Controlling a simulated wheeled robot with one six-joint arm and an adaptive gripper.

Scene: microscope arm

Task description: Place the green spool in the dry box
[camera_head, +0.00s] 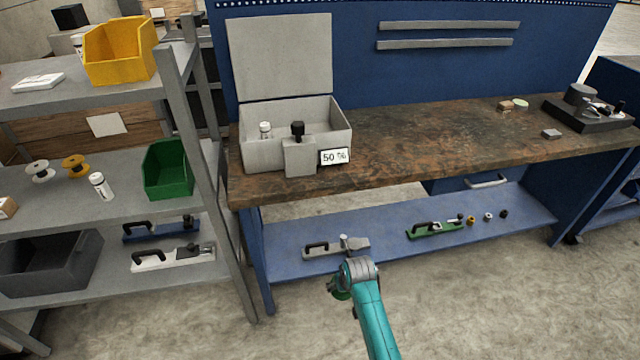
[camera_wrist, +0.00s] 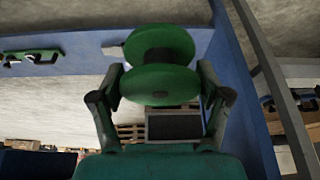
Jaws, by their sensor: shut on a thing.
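The green spool (camera_wrist: 160,84) is between the two fingers of my gripper (camera_wrist: 161,72) in the wrist view, and the gripper is shut on it. In the head view only a small green part of the spool (camera_head: 341,295) shows below my gripper (camera_head: 338,287), at the workbench's front, lower than the tabletop. The dry box (camera_head: 262,150) is the grey box at the left end of the workbench. Its lid (camera_head: 281,56) stands open at the back, and a display on its front reads 50 %. A small white-capped bottle (camera_head: 265,130) shows at its opening; its floor is partly hidden.
The workbench top (camera_head: 430,145) is mostly clear right of the box. Its blue lower shelf (camera_head: 390,235) holds clamp-like tools. A grey rack (camera_head: 182,110) stands left, with a green bin (camera_head: 167,170), a yellow bin (camera_head: 120,52) and white and yellow spools. A microscope-like device (camera_head: 590,108) stands far right.

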